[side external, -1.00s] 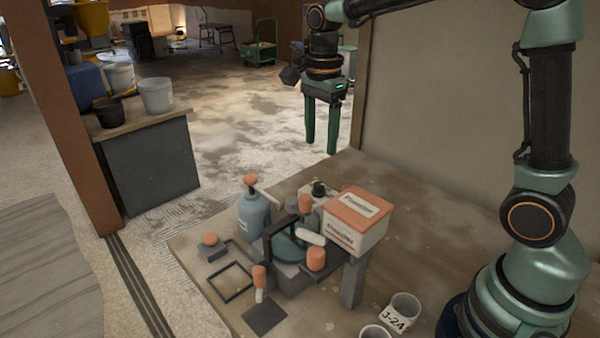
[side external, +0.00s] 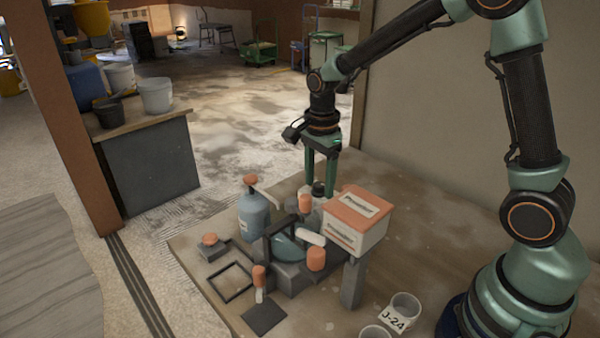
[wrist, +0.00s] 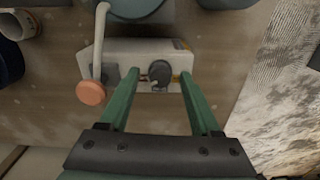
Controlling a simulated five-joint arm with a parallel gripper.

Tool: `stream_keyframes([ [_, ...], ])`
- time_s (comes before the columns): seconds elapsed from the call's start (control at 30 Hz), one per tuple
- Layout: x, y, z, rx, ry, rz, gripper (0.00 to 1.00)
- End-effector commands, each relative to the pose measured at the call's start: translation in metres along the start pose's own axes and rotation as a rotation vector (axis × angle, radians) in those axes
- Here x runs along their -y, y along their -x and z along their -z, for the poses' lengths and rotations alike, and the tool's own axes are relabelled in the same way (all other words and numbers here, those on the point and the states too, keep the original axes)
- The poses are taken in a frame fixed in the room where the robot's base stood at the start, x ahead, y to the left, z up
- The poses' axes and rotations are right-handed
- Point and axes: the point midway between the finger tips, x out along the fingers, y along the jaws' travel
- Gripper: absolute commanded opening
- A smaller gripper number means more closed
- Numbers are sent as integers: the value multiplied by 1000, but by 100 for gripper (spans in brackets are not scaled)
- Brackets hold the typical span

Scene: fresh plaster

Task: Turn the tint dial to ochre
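A dark round dial (wrist: 160,72) sits on a pale box (wrist: 112,56), likely the tint dial. I cannot read any ochre mark or tell where the dial points. In the side view the dark dial (side external: 318,188) shows behind the orange-lidded box. My gripper (wrist: 159,76) is open, with one green finger on each side of the dial in the wrist view. In the side view my gripper (side external: 320,188) points down over the dial. I see nothing between the fingers except the dial, and cannot tell whether they touch it.
An orange-lidded box (side external: 345,238) stands close in front of the dial. A blue pump bottle (side external: 253,215) is to the left. A lever with an orange knob (wrist: 90,92) lies beside the left finger. Cups (side external: 405,308) stand at the front; the table's right side is mostly clear.

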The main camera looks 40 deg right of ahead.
Motion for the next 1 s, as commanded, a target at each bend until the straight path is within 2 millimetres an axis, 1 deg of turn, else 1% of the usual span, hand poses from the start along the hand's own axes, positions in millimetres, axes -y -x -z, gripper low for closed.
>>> stream_keyframes([
  [0.03, 0, 0, 0, 0, 0, 0, 49],
  [0.07, 0, 0, 0, 0, 0, 0, 38],
  [0.1, 0, 0, 0, 0, 0, 0, 22],
  [0.17, 0, 0, 0, 0, 0, 0, 0],
  [0.37, 0, 0, 0, 0, 4, -1, 0],
  [0.57, 0, 0, 0, 0, 51, -1, 0],
  [0.77, 0, 0, 0, 0, 169, -2, 0],
  [1.0, 0, 0, 0, 0, 385, -2, 0],
])
